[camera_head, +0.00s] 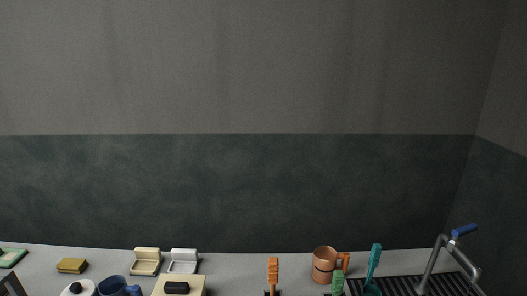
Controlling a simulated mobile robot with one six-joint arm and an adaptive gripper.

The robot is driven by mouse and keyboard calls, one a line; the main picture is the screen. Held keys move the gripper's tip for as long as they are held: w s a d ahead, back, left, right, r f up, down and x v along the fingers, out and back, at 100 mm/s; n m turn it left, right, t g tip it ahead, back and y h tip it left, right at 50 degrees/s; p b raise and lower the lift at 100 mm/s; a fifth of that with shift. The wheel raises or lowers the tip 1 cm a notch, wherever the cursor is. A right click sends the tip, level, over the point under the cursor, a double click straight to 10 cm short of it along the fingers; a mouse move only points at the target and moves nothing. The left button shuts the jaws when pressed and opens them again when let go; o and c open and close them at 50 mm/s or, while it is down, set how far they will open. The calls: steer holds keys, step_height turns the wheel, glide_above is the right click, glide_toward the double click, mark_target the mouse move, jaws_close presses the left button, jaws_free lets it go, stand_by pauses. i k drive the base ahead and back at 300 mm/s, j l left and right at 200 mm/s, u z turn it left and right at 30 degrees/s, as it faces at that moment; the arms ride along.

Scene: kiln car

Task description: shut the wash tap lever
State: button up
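The wash tap (433,262) is a grey curved pipe at the right end of the counter, by the dark wall. Its blue lever (465,230) sits at the top of the tap and points right and slightly up. The spout bends down to the right, and its end is near the bottom right of the picture. I cannot tell whether water runs. My gripper is not in view.
A black ribbed grate (400,284) lies around the tap's foot. Left of it stand a teal brush (375,262), a green-topped thing (338,281), a copper mug (323,264) and an orange-handled tool (272,271). Farther left are cream and white open boxes (147,255), a blue mug (114,286) and a yellow sponge (72,265).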

mark_target(457, 233)
steer(key=z, duration=1.25)
